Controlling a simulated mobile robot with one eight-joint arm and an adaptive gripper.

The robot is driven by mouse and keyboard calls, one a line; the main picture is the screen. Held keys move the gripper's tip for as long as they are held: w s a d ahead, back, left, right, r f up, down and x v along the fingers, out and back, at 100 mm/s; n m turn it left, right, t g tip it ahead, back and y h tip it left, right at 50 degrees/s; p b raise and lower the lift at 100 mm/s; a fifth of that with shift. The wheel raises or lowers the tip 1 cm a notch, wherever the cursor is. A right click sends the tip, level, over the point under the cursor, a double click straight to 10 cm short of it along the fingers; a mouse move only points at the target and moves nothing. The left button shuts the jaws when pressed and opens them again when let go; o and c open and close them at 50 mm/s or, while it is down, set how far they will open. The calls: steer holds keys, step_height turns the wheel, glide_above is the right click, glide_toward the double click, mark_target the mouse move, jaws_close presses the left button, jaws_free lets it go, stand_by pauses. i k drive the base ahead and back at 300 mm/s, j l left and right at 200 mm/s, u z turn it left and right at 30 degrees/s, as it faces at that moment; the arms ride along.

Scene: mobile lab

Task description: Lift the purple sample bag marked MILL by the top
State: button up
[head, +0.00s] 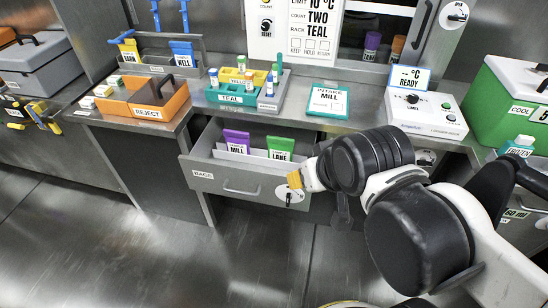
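The purple sample bag marked MILL (236,137) stands upright in the open drawer labelled BAGS (203,174), at its left side. A green bag marked LANE (281,145) stands to its right in the same drawer. The lower parts of both bags are hidden inside the drawer. The end of my arm, with my gripper (297,180), is at the drawer's right front corner, to the right of both bags and apart from the purple one. The gripper is small and partly hidden by my wrist, so its fingers cannot be made out.
On the counter above the drawer are an orange REJECT bin (150,97), a teal rack (236,95), an INTAKE MILL card (328,99) and a white device with a READY display (410,112). A green COOL box (505,95) stands at the right. The floor before the drawer is clear.

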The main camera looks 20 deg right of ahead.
mark_target(237, 142)
steer(key=i+l+u, duration=0.15)
steer(key=l+u, duration=0.25)
steer(key=l, duration=0.25)
steer(key=i+l+u, duration=0.1)
steer(key=l+u, duration=0.3)
steer(key=l, duration=0.25)
